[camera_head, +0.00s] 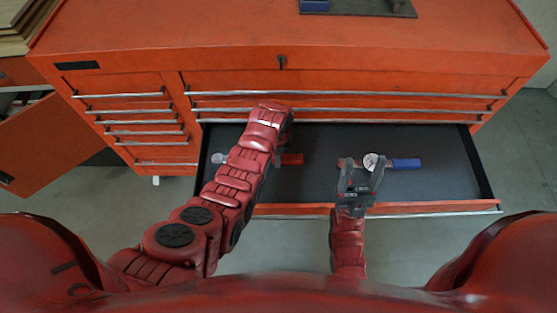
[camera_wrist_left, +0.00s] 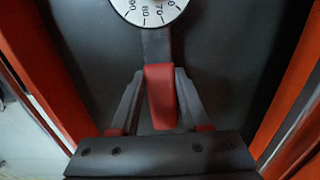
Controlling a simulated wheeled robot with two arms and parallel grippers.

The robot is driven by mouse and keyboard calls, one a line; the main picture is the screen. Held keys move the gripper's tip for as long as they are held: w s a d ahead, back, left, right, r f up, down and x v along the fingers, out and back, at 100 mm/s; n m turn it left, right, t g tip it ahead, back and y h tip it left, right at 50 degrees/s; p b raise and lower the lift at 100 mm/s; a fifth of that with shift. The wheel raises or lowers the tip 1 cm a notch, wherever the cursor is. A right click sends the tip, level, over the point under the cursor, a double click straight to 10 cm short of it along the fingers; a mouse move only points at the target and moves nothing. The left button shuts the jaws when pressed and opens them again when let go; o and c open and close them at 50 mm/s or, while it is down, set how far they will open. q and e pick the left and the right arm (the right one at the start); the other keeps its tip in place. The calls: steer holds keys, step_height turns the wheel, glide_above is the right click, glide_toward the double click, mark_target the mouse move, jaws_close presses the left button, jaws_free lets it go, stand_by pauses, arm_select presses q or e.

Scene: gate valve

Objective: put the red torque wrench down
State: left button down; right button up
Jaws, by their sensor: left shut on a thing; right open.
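The red torque wrench shows its red handle (camera_head: 292,159) to the right of my left forearm in the head view. Its round dial (camera_head: 217,158) shows to the left of that arm, over the open drawer. In the left wrist view my left gripper (camera_wrist_left: 160,85) is shut on the red handle, with one finger on each side. Whether the wrench touches the drawer floor cannot be told. My right gripper (camera_head: 362,170) is open, in front of the dial of a blue-handled torque wrench (camera_head: 406,164) in the same drawer.
The open drawer (camera_head: 440,185) belongs to an orange tool cabinet (camera_head: 350,65). Its dark floor is bare between the two wrenches and at the far right. A dark mat (camera_head: 375,6) with a blue item is on the cabinet top. Small drawers are at left.

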arm_select(q)
steer(key=shift+f, duration=1.85)
steer(key=shift+f, duration=0.1)
steer(key=shift+c, duration=1.9)
jaws_free()
steer(key=shift+w+r, duration=0.1)
steer(key=shift+r, duration=0.85)
step_height(320, 180, up, 10)
steer(key=shift+r+b, duration=0.2)
steer(key=shift+b, duration=0.2)
